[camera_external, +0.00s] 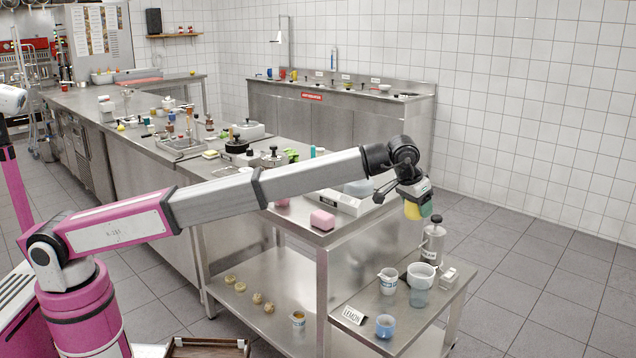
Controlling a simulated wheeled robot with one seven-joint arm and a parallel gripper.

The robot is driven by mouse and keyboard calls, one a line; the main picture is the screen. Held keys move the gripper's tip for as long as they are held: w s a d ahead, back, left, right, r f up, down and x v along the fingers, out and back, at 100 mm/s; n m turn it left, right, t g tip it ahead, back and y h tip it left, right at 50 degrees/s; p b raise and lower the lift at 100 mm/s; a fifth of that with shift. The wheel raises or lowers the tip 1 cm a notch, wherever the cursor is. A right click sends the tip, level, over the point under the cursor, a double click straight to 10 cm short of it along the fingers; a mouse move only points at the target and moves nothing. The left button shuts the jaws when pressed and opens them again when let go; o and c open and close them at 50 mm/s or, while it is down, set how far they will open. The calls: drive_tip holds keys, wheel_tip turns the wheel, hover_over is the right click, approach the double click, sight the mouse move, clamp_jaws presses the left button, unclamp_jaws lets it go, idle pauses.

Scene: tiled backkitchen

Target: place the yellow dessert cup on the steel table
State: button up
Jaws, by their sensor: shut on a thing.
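My gripper (424,212) is at the end of the outstretched arm, right of centre, pointing down. It is shut on the yellow dessert cup (411,210), of which only a small yellow part shows. The cup is in the air. A low steel table (360,296) with cups on it stands below and in front of the gripper. A higher steel table (305,232), with a scale and a pink block on it, stands to the left. The fingertips are small and partly hidden.
The low table holds a white bowl on a glass (420,285), a white mug (388,281), a blue cup (385,326), a LEMON sign (353,315), a tall grey dispenser (433,240) and a small metal box (448,277). Some bare steel lies between them.

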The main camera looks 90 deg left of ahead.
wheel_tip(320, 180, up, 8)
drive_tip(key=s+a+n, duration=0.1)
drive_tip(key=s+a, duration=0.4)
drive_tip(key=a, duration=1.1)
drive_tip(key=s+a+n+g+y, duration=0.15)
drive_tip(key=s+a, duration=0.35)
drive_tip(key=a, duration=1.1)
drive_tip(key=s+a+n, duration=0.2)
drive_tip(key=s+a, duration=0.2)
drive_tip(key=a, duration=1.2)
drive_tip(key=s+a+n+g, duration=0.1)
drive_tip(key=s+a+n, duration=0.4)
drive_tip(key=s+a, duration=3.35)
drive_tip(key=shift+m+y, duration=0.25)
drive_tip(key=shift+y, duration=0.2)
drive_tip(key=w+f, duration=0.3)
drive_tip(key=f, duration=0.1)
drive_tip(key=w+d+f, duration=0.1)
drive_tip(key=w+f, duration=0.3)
drive_tip(key=w+d+f, duration=0.1)
drive_tip(key=w+f, duration=0.3)
drive_tip(key=shift+f, duration=2.15)
drive_tip(key=shift+f, duration=0.1)
